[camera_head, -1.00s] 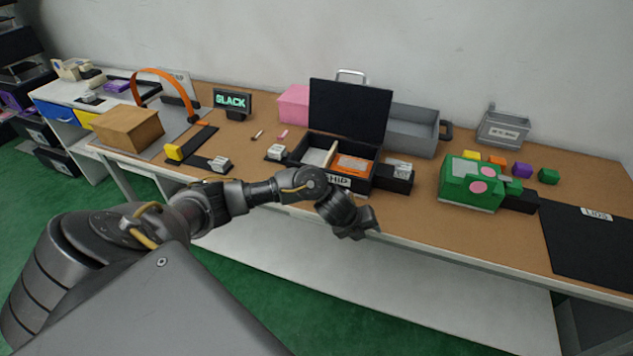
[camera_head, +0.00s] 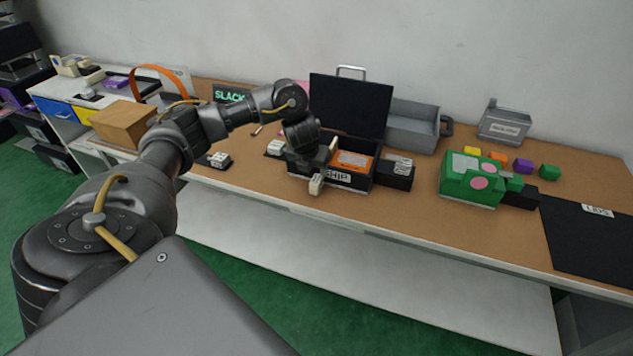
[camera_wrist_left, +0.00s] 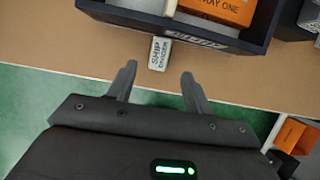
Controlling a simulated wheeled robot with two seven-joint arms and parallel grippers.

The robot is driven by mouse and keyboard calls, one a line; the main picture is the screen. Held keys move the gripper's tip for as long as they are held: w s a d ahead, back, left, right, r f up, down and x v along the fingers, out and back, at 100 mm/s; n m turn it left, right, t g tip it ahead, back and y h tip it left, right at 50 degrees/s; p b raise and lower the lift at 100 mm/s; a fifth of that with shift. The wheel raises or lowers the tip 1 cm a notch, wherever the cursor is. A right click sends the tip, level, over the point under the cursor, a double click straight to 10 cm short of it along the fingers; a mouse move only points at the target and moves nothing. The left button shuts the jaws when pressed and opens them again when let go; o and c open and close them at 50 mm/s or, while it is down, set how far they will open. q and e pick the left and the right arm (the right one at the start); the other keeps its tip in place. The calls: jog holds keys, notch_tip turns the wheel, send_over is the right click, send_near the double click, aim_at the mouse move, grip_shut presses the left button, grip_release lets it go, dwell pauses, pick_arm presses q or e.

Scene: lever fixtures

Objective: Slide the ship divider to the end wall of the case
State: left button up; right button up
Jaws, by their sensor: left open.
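The open black case (camera_head: 357,185) stands mid-table with its lid raised; its front wall also shows in the wrist view (camera_wrist_left: 120,18). The pale ship divider's labelled tab (camera_head: 316,185) sticks out past the case's front wall, and it reads SHIP DIVIDER in the wrist view (camera_wrist_left: 160,53). An orange tray (camera_head: 352,160) lies in the case to the right of the divider. My left gripper (camera_wrist_left: 157,72) is open and empty, its fingertips just short of the tab, one to each side. In the head view the arm's end hides the case's left part.
A white-topped block (camera_head: 399,168) stands close right of the case, and another (camera_head: 275,147) to its left. A green box (camera_head: 470,180) is farther right. A grey bin (camera_head: 412,125) stands behind. The table's front edge is clear.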

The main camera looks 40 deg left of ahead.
aim_at(316, 179)
pick_arm(q)
jog(key=b+x, duration=0.1)
jog(key=x, duration=0.7)
jog(key=shift+w+f, duration=0.1)
jog(key=shift+f, duration=0.25)
jog(key=shift+a, duration=0.1)
grip_shut()
